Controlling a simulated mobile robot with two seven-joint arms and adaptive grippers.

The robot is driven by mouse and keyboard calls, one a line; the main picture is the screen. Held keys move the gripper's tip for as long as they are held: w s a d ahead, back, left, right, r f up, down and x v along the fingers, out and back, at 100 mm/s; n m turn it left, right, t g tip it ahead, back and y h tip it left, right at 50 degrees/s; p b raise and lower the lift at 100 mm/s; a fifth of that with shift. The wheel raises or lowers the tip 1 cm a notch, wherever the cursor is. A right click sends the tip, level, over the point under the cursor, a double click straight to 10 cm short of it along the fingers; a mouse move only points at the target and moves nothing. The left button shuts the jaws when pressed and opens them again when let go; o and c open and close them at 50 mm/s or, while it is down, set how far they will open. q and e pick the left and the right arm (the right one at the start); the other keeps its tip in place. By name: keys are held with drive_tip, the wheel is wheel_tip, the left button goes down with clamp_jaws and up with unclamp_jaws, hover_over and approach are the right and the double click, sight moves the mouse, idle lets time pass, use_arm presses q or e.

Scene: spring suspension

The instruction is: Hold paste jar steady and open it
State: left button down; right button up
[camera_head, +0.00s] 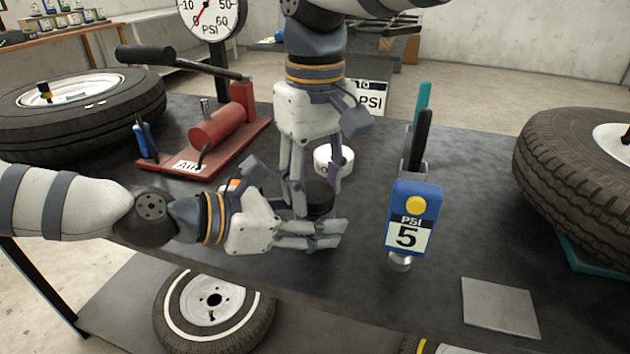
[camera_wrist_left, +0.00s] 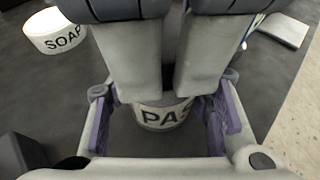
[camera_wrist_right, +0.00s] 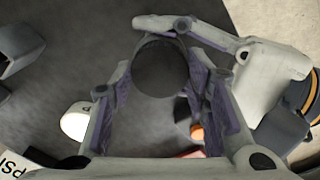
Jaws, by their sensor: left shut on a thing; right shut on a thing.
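The paste jar has a dark round lid (camera_head: 319,194) and stands on the dark tabletop. Its white label, reading "PAS", shows in the left wrist view (camera_wrist_left: 165,114). My left gripper (camera_head: 322,234) reaches in low from the left and is shut on the jar body, which its fingers mostly hide in the head view. My right gripper (camera_head: 316,199) points down from above and is shut on the lid, one finger on each side. The dark lid fills the space between its fingertips in the right wrist view (camera_wrist_right: 160,67). The jar looks upright. Whether the lid is loose cannot be told.
A white soap tin (camera_head: 333,157) stands just behind the jar, close to my right fingers. A red air pump (camera_head: 222,130) is at the back left. A grey plate (camera_head: 500,308) lies front right; tabletop between is clear.

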drive_tip(key=n, duration=2.5)
drive_tip(key=shift+n, duration=0.3)
drive_tip(key=shift+r, duration=0.2)
drive_tip(key=shift+r, duration=0.95)
drive_tip(key=shift+r, duration=0.1)
